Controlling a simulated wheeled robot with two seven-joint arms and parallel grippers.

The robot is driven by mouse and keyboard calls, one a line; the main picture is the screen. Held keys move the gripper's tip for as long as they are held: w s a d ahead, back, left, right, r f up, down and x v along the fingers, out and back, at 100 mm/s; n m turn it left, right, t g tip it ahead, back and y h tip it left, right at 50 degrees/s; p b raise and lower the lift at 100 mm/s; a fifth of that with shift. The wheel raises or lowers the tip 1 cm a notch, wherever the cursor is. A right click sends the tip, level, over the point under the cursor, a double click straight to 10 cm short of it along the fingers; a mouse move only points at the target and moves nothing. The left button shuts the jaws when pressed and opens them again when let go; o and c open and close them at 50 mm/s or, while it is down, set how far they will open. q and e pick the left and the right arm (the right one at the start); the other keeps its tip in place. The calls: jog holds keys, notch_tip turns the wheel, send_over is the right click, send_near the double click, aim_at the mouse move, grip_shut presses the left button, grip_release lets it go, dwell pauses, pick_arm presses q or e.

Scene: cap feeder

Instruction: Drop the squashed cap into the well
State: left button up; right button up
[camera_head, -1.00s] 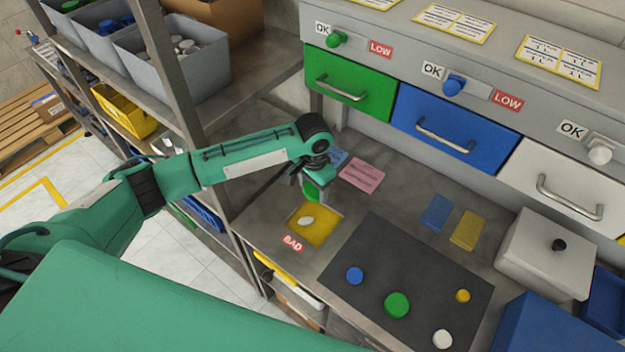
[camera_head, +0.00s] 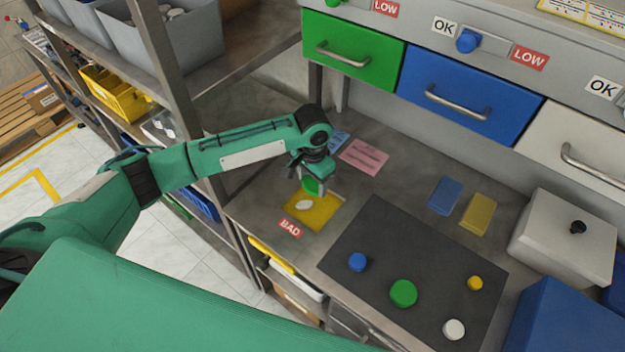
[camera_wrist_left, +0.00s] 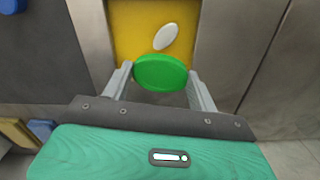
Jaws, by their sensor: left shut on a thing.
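My left gripper (camera_head: 316,180) is shut on a green cap (camera_head: 311,186), just above the yellow well (camera_head: 322,213) beside the BAD label. In the left wrist view, the green cap (camera_wrist_left: 160,73) sits between the two fingers (camera_wrist_left: 160,84) and looks oval; I cannot tell how squashed it is. A white oval cap (camera_head: 304,205) lies in the well, and it also shows in the left wrist view (camera_wrist_left: 166,36) just beyond the green cap. My right gripper is not in view.
A dark mat (camera_head: 375,225) right of the well holds a blue cap (camera_head: 358,262), a green cap (camera_head: 403,293), a yellow cap (camera_head: 475,283) and a white cap (camera_head: 454,329). A pink note (camera_head: 364,156) lies behind the gripper. A shelf post (camera_head: 167,75) stands left; drawers (camera_head: 465,95) line the back.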

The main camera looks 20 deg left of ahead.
aim_at(313, 184)
pick_arm(q)
jog(key=o, duration=0.9)
jog(key=shift+r, duration=0.1)
jog(key=shift+o, duration=0.7)
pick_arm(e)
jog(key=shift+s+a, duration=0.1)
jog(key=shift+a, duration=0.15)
pick_arm(q)
notch_tip(313, 184, up, 14)
jog(key=b, duration=0.2)
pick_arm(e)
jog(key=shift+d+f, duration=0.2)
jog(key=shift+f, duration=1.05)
pick_arm(q)
jog(key=shift+f, duration=0.2)
